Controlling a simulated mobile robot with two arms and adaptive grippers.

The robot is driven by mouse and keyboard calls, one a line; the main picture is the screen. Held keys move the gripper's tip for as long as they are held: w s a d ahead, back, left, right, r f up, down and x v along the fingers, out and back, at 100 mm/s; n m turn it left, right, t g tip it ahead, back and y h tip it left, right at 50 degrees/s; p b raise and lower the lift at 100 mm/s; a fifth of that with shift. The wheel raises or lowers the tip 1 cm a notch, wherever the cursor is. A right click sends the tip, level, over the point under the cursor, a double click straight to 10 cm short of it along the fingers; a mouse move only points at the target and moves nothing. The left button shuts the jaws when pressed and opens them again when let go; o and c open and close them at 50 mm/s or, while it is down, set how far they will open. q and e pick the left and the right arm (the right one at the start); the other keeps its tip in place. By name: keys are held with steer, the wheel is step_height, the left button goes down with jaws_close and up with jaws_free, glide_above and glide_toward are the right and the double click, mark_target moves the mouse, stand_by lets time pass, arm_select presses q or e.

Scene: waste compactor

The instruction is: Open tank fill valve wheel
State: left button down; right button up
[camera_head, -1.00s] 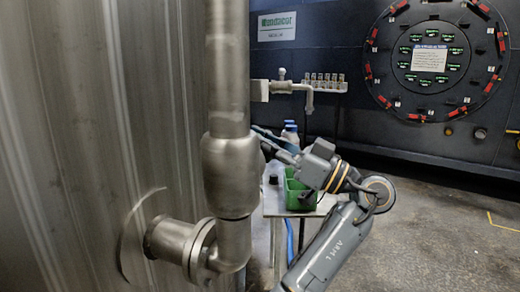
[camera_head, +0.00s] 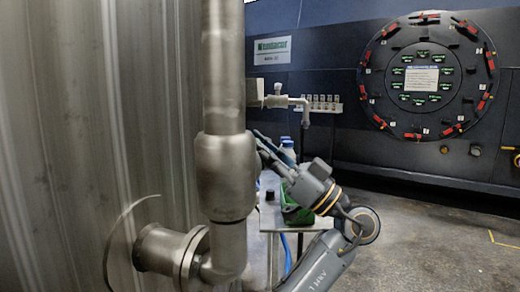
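No valve wheel can be made out for certain. A large grey metal tank (camera_head: 60,130) fills the left side. A thick upright pipe (camera_head: 226,180) stands in front of it and bends into a flanged stub (camera_head: 165,250) on the tank wall. A thin curved line surrounds the stub; I cannot tell whether it is a rim or a seam. My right gripper (camera_head: 262,143) points up and left just right of the pipe's thick section. Its fingertips are at the pipe's edge, partly hidden, so its opening and any contact are unclear. My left gripper is out of view.
Behind my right arm stands a small table (camera_head: 270,218) with a green container (camera_head: 292,212) and bottles. A small pipe (camera_head: 300,103) and a rack of small items (camera_head: 322,104) are on the dark wall. A round hatch (camera_head: 428,75) is at right. The right floor is clear.

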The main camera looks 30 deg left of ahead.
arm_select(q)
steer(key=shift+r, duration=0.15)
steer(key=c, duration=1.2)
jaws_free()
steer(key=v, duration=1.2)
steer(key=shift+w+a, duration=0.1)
